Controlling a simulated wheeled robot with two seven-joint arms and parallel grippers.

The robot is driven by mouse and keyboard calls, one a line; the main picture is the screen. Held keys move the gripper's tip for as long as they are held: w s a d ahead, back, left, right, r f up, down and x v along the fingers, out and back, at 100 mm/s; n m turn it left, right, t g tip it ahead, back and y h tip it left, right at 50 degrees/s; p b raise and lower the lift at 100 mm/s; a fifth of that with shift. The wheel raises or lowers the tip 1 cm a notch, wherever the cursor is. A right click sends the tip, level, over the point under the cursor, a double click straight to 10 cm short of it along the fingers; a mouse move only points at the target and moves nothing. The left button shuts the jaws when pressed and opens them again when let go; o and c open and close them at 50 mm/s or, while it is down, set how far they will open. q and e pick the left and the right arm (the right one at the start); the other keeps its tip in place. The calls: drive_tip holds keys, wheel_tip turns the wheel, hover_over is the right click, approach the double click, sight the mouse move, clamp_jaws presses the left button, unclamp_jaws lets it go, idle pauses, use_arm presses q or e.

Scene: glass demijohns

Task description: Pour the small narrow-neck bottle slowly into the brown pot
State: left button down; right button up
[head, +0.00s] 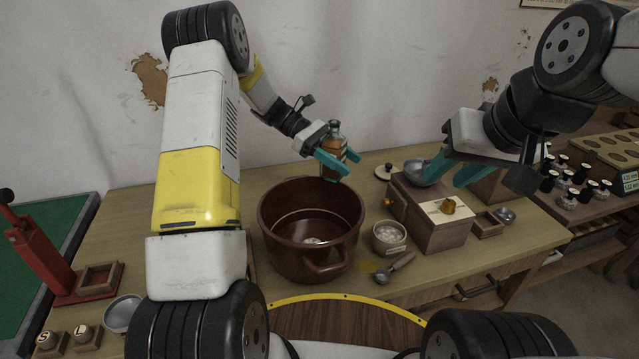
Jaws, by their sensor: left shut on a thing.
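The small narrow-neck bottle (334,146), clear glass with brown contents, is held between the teal fingers of my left gripper (343,163). It looks close to upright, neck up, above the back right rim of the brown pot (290,258). The fingers hide part of the bottle. The pot is wide and glossy, stands on the table and is open at the top. A small pale patch shows on its floor. My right gripper (456,172) is open and empty, over the back of the wooden box at the right.
A small pot of pale pieces (389,237) and a scoop (393,270) lie between. A red press (40,250) stands at far left. Several small bottles (570,180) stand at far right.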

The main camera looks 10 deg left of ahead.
use_arm(q)
drive_tip(key=shift+s+r+m, duration=0.1)
drive_tip(key=shift+m, duration=0.2)
drive_tip(key=shift+s+r+m+t+h, duration=0.1)
drive_tip(key=shift+r+m+t+h, duration=0.4)
drive_tip(key=shift+m+t, duration=0.45)
drive_tip(key=shift+s+a+f+m+t, duration=0.1)
drive_tip(key=shift+f+m+t, duration=0.25)
drive_tip(key=shift+m, duration=0.3)
drive_tip(key=shift+s+a+r+m+h, duration=0.1)
drive_tip(key=shift+s+r+m+h, duration=0.1)
drive_tip(key=shift+r+m+h, duration=0.35)
drive_tip(key=shift+w+f+m+t, duration=0.25)
drive_tip(key=shift+f+m+t, duration=0.15)
drive_tip(key=shift+f+m, duration=0.55)
drive_tip(key=shift+f+h, duration=0.2)
drive_tip(key=shift+h, duration=0.05)
drive_tip(key=shift+w+d+f+m+t+h, duration=0.15)
drive_tip(key=shift+w+d+m+t+h, duration=0.2)
drive_tip(key=shift+m, duration=0.5)
drive_tip(key=shift+w+d+f+m+t+h, duration=0.15)
drive_tip(key=shift+w+m+t+h, duration=0.25)
drive_tip(key=shift+m, duration=0.45)
drive_tip(key=shift+s+a+m+h+p, duration=0.35)
drive_tip(key=shift+s+m, duration=0.2)
drive_tip(key=shift+m, duration=0.25)
idle(0.7)
drive_tip(key=shift+r+m, duration=0.3)
idle(0.8)
